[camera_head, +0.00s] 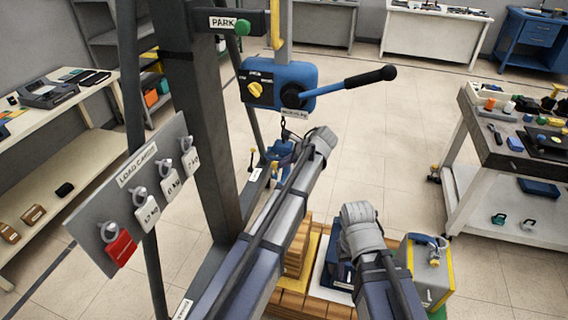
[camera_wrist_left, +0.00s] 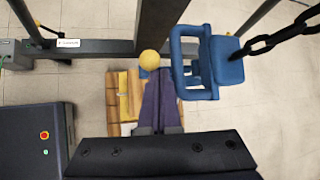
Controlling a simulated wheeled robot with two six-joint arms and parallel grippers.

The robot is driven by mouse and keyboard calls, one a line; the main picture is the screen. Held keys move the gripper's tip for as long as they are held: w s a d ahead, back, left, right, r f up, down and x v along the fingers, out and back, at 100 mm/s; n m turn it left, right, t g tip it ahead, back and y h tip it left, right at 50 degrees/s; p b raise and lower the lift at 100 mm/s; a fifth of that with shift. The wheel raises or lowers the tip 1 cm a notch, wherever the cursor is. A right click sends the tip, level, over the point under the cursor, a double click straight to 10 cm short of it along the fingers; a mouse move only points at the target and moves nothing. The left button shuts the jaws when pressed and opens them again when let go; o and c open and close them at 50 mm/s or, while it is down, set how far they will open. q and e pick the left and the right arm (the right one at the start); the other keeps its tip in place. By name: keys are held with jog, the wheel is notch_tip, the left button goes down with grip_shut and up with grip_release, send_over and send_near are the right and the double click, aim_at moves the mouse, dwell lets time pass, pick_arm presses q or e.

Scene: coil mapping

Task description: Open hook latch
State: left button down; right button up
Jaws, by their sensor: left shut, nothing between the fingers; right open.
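A blue hook block (camera_head: 283,150) hangs on a dark chain below the blue hoist box (camera_head: 290,84), partly hidden behind my left arm. In the left wrist view the block (camera_wrist_left: 222,58) hangs from the chain (camera_wrist_left: 281,34) at upper right, its blue frame facing left. A yellow ball knob (camera_wrist_left: 149,60) shows just beyond my left fingertips; I cannot tell whether they touch. My left gripper (camera_wrist_left: 160,76) is shut and empty, left of the block. In the head view its wrist (camera_head: 318,142) is beside the block. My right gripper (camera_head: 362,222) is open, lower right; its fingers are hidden.
The hoist's black-gripped lever (camera_head: 350,84) sticks out right. A grey post (camera_head: 205,130) and a load card board (camera_head: 140,190) stand left. A wooden pallet (camera_head: 292,290) with loads lies below. A trolley (camera_head: 500,165) stands right; open floor lies between.

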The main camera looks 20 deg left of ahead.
pick_arm(q)
jog(key=shift+r, duration=0.1)
jog(key=shift+r+p, duration=0.7)
jog(key=shift+p, duration=0.1)
notch_tip(320, 180, down, 4)
jog(key=w+d+b, duration=0.1)
jog(key=d+b, duration=0.1)
jog(key=b, duration=0.2)
jog(key=p+v, duration=0.8)
jog(key=v, duration=0.2)
jog(key=shift+d+r, duration=0.15)
jog(key=shift+r, duration=0.3)
